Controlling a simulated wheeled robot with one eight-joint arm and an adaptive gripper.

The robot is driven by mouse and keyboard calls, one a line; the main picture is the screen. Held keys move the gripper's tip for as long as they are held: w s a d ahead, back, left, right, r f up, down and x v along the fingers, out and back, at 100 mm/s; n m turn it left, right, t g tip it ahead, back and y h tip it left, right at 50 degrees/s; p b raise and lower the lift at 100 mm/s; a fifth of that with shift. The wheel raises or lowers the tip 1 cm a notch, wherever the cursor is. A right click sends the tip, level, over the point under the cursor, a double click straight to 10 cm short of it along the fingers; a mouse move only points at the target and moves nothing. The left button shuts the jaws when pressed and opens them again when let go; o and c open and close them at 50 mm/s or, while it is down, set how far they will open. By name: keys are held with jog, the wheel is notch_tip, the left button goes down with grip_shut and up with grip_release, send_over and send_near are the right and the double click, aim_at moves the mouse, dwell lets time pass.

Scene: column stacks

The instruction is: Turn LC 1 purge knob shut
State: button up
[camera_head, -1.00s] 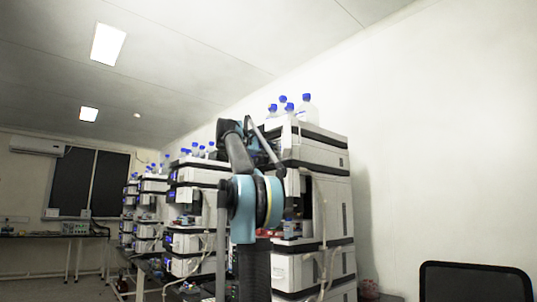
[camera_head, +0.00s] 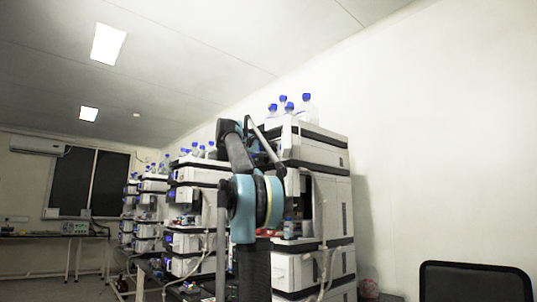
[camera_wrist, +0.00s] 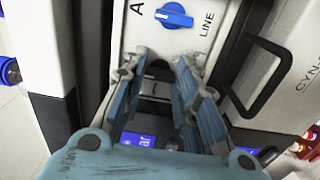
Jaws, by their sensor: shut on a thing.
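My gripper (camera_wrist: 162,62) is in the wrist view, its two blue-grey fingers reaching up to a white instrument panel (camera_wrist: 205,15). The fingers are shut on a dark rounded knob (camera_wrist: 159,69), which seems to be the purge knob; the fingers cover its sides, so its turn angle cannot be read. A blue knob (camera_wrist: 174,15) stands above the fingertips, apart from them, near the letters "A" and "LINE". In the head view, the near instrument stack (camera_head: 325,200) stands behind my arm, and my gripper is hidden there.
A black handle-like frame (camera_wrist: 268,78) stands right of the fingers. Blue-capped bottles (camera_head: 304,108) stand on top of the near stack. More stacks (camera_head: 190,225) recede to the left. A black chair (camera_head: 475,282) is at the lower right.

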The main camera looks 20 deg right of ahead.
jog(key=shift+f, duration=0.15)
jog(key=o, duration=0.8)
jog(key=shift+a, duration=0.15)
jog(key=v, duration=1.1)
jog(key=shift+a, duration=0.4)
jog(key=shift+s, duration=0.1)
